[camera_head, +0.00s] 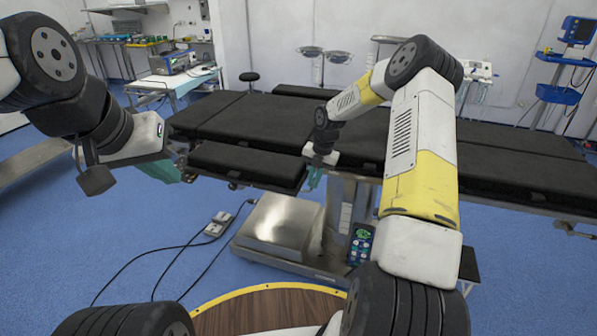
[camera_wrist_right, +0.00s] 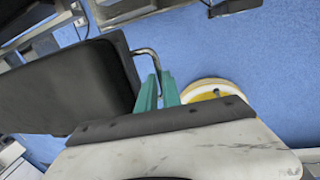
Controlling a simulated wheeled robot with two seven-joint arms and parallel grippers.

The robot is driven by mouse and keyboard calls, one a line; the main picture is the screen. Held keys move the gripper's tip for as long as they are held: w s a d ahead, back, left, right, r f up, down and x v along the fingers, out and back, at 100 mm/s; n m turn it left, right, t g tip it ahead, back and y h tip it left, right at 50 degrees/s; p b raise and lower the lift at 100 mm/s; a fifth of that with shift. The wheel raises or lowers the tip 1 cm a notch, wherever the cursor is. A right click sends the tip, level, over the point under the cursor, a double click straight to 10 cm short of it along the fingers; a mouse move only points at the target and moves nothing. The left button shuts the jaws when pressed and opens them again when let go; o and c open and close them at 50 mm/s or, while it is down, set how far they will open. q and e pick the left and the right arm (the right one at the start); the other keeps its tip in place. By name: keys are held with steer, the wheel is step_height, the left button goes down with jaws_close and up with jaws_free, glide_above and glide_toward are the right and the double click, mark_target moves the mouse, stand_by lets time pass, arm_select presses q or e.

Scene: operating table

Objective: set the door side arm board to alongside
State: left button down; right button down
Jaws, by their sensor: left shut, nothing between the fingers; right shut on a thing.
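The near-side arm board (camera_head: 246,165) is a short black pad along the near edge of the operating table (camera_head: 400,160). It lies roughly parallel to that edge. In the right wrist view the pad (camera_wrist_right: 65,85) fills the left side, with a bent metal handle (camera_wrist_right: 150,55) at its end. My right gripper (camera_head: 314,180) is at the pad's right end. In the wrist view its teal fingers (camera_wrist_right: 157,90) are shut on the handle. My left gripper (camera_head: 178,171) is shut and empty near the pad's left end, apart from the handle; its fingers are partly hidden.
The table's metal base (camera_head: 280,225) stands below the arm board. A pendant (camera_head: 361,243) hangs by the column. A foot pedal (camera_head: 218,224) and cables lie on the blue floor. A side table (camera_head: 170,82) with equipment stands behind at the left.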

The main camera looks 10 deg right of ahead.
steer(key=shift+w+d+r, duration=0.1)
steer(key=shift+w+d, duration=0.35)
steer(key=shift+w, duration=0.2)
steer(key=c, duration=1.6)
jaws_free()
steer(key=shift+o, duration=0.4)
step_height(320, 180, up, 8)
steer(key=d, duration=0.1)
steer(key=shift+s+f, duration=0.2)
steer(key=shift+s, duration=0.15)
